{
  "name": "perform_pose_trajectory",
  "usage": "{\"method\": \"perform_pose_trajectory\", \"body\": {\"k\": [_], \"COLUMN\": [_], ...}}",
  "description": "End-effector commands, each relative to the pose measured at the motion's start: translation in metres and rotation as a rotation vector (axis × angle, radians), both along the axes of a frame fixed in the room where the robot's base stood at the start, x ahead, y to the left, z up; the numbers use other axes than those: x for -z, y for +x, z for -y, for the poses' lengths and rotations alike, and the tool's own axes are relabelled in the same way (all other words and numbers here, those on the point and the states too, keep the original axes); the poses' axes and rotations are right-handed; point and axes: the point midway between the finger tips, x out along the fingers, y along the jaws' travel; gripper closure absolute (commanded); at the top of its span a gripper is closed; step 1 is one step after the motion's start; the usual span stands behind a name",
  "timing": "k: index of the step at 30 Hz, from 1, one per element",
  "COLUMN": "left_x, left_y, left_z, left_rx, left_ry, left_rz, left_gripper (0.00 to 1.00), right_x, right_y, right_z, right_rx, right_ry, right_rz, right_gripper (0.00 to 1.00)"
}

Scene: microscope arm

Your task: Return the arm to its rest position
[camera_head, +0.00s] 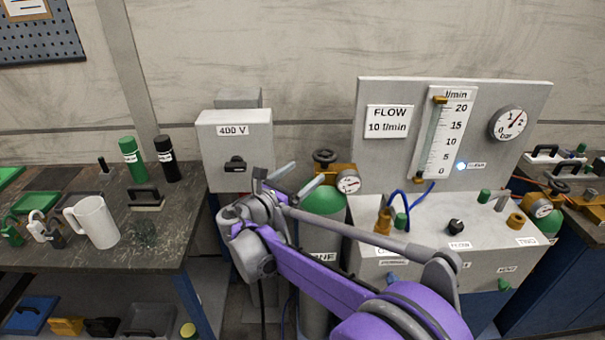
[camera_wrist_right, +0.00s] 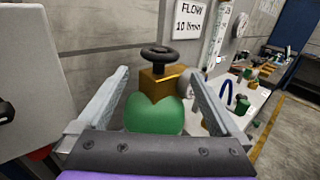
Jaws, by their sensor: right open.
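My right arm, purple and grey, reaches in from the bottom right in the head view. Its gripper (camera_head: 306,172) is open and empty, with its fingers pointing toward the wall beside the green-topped gas cylinder (camera_head: 325,201). In the right wrist view the open fingers (camera_wrist_right: 158,72) frame the cylinder's green shoulder (camera_wrist_right: 154,114), its brass valve (camera_wrist_right: 160,86) and the black handwheel (camera_wrist_right: 161,53). I see no grip on any of them; the exact gap is hard to tell. My left gripper is not in view.
A grey 400 V box (camera_head: 235,150) stands left of the gripper. The flow panel (camera_head: 385,100) and its console (camera_head: 475,222) are to the right, with a blue hose (camera_head: 400,196). A dark bench (camera_head: 165,225) with a white jug (camera_head: 94,222) is at left.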

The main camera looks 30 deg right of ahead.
Motion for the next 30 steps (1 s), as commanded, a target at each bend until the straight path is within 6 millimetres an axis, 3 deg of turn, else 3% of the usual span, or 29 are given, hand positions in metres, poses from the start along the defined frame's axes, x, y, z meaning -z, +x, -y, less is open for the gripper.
{"method": "perform_pose_trajectory", "body": {"k": [8,13,17,20,27,30], "left_x": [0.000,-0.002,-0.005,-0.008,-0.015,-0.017], "left_y": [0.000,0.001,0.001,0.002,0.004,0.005], "left_z": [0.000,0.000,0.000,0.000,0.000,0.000], "left_rx": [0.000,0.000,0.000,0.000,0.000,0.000], "left_ry": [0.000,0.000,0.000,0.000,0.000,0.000], "left_rz": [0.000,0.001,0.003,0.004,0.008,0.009], "left_gripper": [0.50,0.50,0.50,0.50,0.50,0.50], "right_x": [0.000,0.014,0.046,0.079,0.149,0.168], "right_y": [-0.001,-0.025,-0.073,-0.115,-0.209,-0.238], "right_z": [0.000,0.000,-0.012,-0.033,-0.114,-0.148], "right_rx": [0.000,0.003,0.049,0.136,0.532,0.741], "right_ry": [0.004,0.165,0.483,0.773,1.403,1.596], "right_rz": [0.002,0.102,0.308,0.504,0.964,1.117], "right_gripper": [0.00,0.00,0.00,0.00,0.00,0.00]}}
